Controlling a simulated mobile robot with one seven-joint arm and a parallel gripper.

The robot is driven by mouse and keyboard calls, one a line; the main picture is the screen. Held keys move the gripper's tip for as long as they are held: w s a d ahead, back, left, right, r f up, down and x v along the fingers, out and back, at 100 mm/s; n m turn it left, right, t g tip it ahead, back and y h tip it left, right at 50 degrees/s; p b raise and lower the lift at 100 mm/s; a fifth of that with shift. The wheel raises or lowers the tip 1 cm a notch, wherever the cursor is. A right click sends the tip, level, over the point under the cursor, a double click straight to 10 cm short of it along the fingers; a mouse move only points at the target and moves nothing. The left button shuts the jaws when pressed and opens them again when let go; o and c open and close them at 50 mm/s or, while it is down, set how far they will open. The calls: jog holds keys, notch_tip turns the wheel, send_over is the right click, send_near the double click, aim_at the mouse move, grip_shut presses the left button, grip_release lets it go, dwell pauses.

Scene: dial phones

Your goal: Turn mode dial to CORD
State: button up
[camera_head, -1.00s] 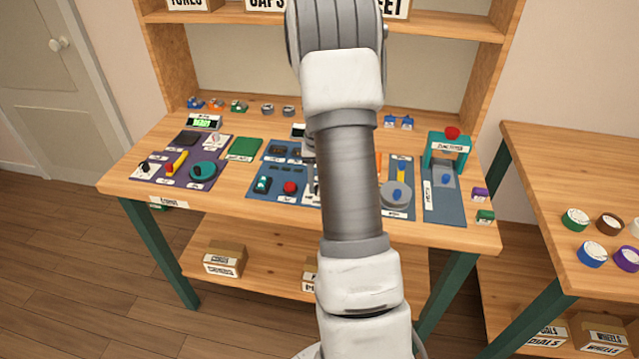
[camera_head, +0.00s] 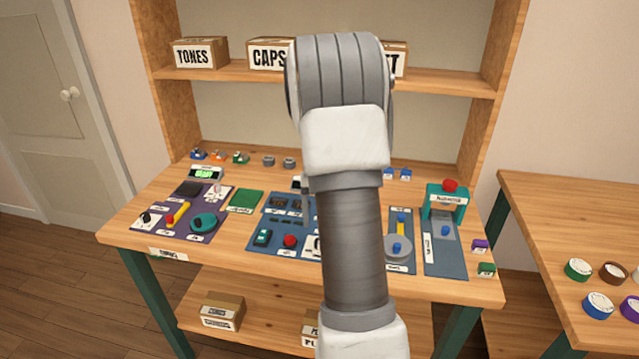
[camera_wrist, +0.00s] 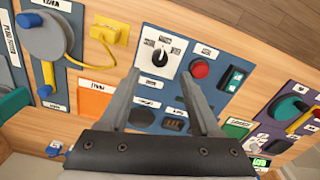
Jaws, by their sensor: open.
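The mode dial (camera_wrist: 159,58) is a black knob on a white square plate with small labels around it, seen in the wrist view. A light pointer mark shows on the knob, but I cannot tell which label it points to. My gripper (camera_wrist: 160,75) is open and empty, its two fingertips appearing on either side of the lower edge of the plate. I cannot tell how far above the panel they are.
A red button (camera_wrist: 200,69) and a green rocker switch (camera_wrist: 234,77) sit right of the dial on the same blue panel. A yellow block with a cord (camera_wrist: 110,29) and a grey disc (camera_wrist: 41,35) lie to its left. Lettered boxes (camera_head: 200,52) stand on the shelf above the workbench (camera_head: 125,228).

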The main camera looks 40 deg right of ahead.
notch_tip(320, 180, up, 11)
jog(key=p, duration=0.1)
jog(key=shift+f, duration=0.15)
